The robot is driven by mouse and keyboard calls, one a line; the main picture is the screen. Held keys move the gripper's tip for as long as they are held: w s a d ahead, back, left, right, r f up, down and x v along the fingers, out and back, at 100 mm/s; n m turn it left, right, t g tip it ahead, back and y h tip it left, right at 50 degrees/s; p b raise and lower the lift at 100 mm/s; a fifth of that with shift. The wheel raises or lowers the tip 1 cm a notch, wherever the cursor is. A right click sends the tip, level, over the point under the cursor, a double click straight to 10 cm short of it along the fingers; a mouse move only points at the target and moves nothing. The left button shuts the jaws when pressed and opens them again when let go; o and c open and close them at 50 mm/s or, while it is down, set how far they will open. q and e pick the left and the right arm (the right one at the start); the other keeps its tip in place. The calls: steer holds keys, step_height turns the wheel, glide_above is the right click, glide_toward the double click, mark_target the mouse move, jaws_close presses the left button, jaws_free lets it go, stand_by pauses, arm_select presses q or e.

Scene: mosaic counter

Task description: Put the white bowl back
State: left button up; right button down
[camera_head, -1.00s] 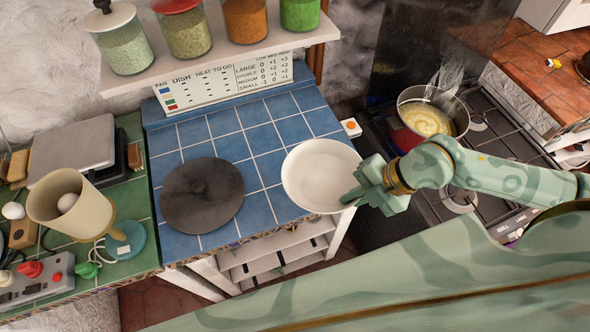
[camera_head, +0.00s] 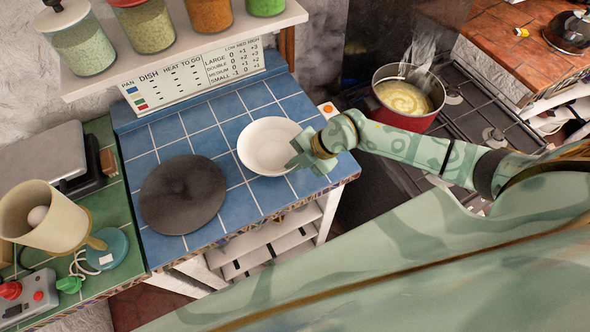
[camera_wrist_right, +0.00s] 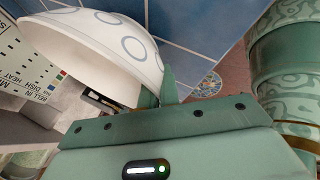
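The white bowl (camera_head: 268,143) is over the right part of the blue-tiled counter (camera_head: 262,98), its opening facing up. My right gripper (camera_head: 303,158) is at the bowl's right rim and is shut on it. In the right wrist view the bowl (camera_wrist_right: 90,45) shows its outer side with grey-blue rings, and a finger of the gripper (camera_wrist_right: 165,88) lies against its wall. The other finger is mostly hidden. I cannot tell whether the bowl's base touches the tiles. My left gripper is not in view.
A dark round lid (camera_head: 183,193) lies left of the bowl. A shelf with jars (camera_head: 180,38) hangs behind, above a heat chart (camera_head: 205,80). A steaming red pot (camera_head: 405,95) stands on the stove to the right. A beige cup (camera_head: 45,217) is at left.

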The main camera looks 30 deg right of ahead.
step_height(320, 180, down, 3)
steer(key=shift+s+r, duration=0.1)
steer(key=shift+r, duration=0.05)
steer(key=c, duration=1.6)
jaws_free()
steer(key=shift+c, duration=0.2)
steer(key=p+v, duration=0.1)
steer(key=v, duration=1.1)
